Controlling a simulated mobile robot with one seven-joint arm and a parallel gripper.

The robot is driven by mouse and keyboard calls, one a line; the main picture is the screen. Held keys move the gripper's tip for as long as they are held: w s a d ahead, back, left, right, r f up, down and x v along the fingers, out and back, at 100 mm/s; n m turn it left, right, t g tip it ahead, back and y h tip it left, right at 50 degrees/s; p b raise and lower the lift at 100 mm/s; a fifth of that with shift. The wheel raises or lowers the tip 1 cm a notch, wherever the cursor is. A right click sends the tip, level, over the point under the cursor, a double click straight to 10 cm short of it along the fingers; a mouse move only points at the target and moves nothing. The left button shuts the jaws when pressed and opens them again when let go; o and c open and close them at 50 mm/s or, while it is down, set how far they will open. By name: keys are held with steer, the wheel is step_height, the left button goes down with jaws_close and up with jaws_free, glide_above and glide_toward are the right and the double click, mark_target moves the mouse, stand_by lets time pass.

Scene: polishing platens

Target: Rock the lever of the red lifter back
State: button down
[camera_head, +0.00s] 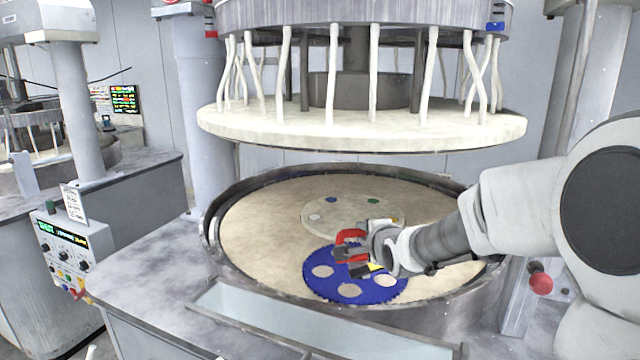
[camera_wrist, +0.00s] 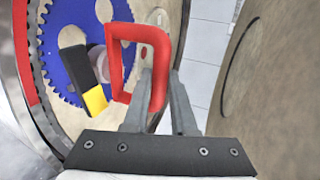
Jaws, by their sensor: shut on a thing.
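The red lifter (camera_head: 349,236) is over the blue toothed disc (camera_head: 322,287) on the lower platen. In the wrist view its red loop handle (camera_wrist: 160,50) passes between the fingers of my gripper (camera_wrist: 158,85). My gripper (camera_head: 352,250) is shut on the red handle. A lever with a black arm (camera_wrist: 77,65) and a yellow end (camera_wrist: 95,100) sticks out beside the handle, left of my fingers. In the head view the yellow part (camera_head: 375,267) shows just below my gripper. The lifter's foot on the disc is partly hidden.
The round lower platen (camera_head: 260,220) has a raised metal rim (camera_head: 212,240). The upper platen (camera_head: 360,132) hangs above with white hoses. A control panel (camera_head: 65,250) stands at left, and a red knob (camera_head: 540,284) is at right.

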steer(key=s+a+b, duration=0.1)
steer(key=s+b, duration=0.1)
steer(key=s, duration=1.6)
steer(key=shift+a, duration=0.2)
stand_by(1.8)
steer(key=shift+w+r, duration=0.35)
steer(key=shift+w+r+p, duration=0.25)
steer(key=shift+p, duration=0.05)
steer(key=shift+w+r, duration=0.15)
steer(key=shift+r, duration=0.1)
steer(key=shift+s+a+r+b, duration=0.15)
steer(key=shift+s+b, duration=0.3)
steer(key=shift+s, duration=0.55)
